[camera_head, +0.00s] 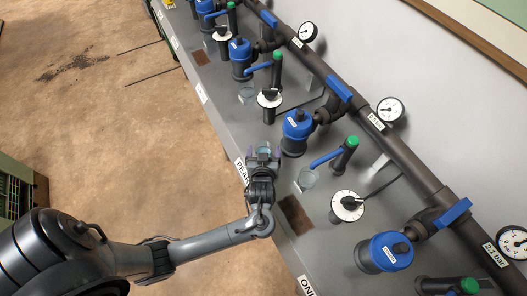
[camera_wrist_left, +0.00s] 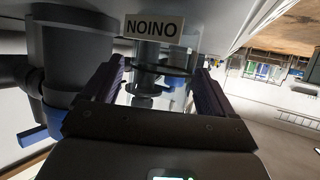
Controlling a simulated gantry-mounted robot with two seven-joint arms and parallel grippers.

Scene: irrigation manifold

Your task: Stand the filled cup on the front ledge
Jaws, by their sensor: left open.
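My left gripper (camera_head: 263,153) is open at the front edge of the grey bench (camera_head: 226,135), beside the pear label. A clear cup (camera_head: 264,149) stands between its fingers. In the left wrist view, clear glass (camera_wrist_left: 146,88) shows between the two spread fingers (camera_wrist_left: 160,85); contact with them cannot be made out. How full this cup is cannot be told. The ledge strip runs along the bench's front side. My right gripper is not in view.
Blue valves (camera_head: 297,126), green-capped taps (camera_head: 351,142) and white dials (camera_head: 347,206) line the bench behind the gripper. A dark pipe (camera_head: 410,165) with gauges runs along the wall. A brown drain patch (camera_head: 295,213) lies nearby. Open floor (camera_head: 130,140) lies left.

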